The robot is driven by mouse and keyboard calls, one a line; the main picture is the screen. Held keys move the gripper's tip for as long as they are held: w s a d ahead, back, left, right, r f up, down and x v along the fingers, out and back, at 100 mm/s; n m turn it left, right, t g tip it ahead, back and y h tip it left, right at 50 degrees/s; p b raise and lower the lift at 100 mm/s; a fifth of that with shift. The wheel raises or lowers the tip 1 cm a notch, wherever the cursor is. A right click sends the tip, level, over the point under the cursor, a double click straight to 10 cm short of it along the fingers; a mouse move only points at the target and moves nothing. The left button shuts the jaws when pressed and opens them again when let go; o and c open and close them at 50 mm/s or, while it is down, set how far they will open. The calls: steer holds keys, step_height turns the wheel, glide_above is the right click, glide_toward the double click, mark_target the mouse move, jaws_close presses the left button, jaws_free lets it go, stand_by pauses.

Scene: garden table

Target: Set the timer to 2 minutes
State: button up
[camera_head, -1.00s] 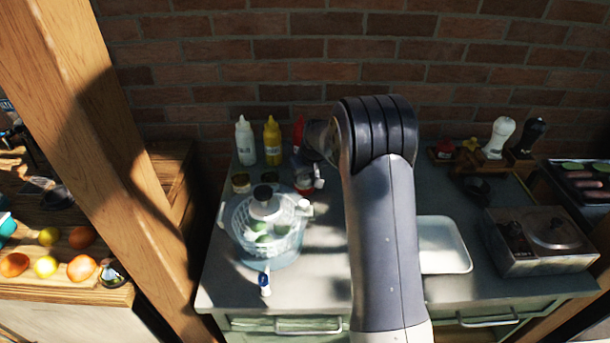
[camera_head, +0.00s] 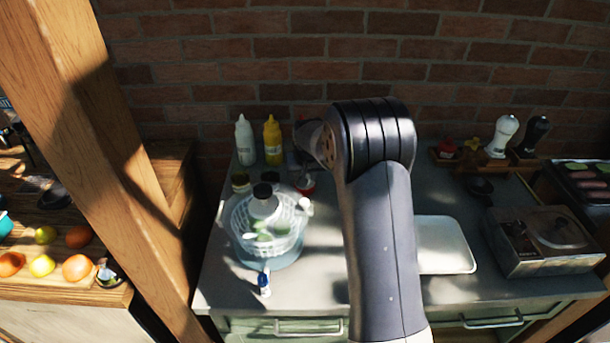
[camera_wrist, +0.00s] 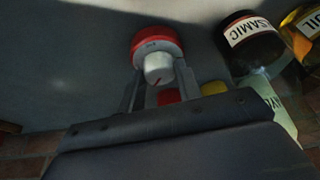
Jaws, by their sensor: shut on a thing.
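The timer (camera_wrist: 150,36) has a red ring and a white face with a white knob (camera_wrist: 158,68) bearing a red pointer mark. My gripper (camera_wrist: 159,75) has one finger on each side of the knob and is shut on it. The small print on the timer face is too blurred to read, so I cannot tell its setting. In the head view a small red-and-white round thing (camera_head: 306,185) behind the salad spinner looks like the timer. My arm hides most of my gripper there.
A salad spinner (camera_head: 272,243) stands close in front. A white bottle (camera_head: 245,141) and a yellow bottle (camera_head: 272,141) stand at the back wall. A dark balsamic bottle (camera_wrist: 252,50) is near my gripper in the wrist view. A white tray (camera_head: 444,246) lies right of my arm.

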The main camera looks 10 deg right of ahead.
steer(key=o, duration=1)
steer(key=b+v, duration=0.1)
steer(key=v, duration=0.9)
steer(key=shift+s+r+b, duration=0.15)
steer(key=shift+r+b, duration=0.15)
steer(key=shift+r, duration=0.1)
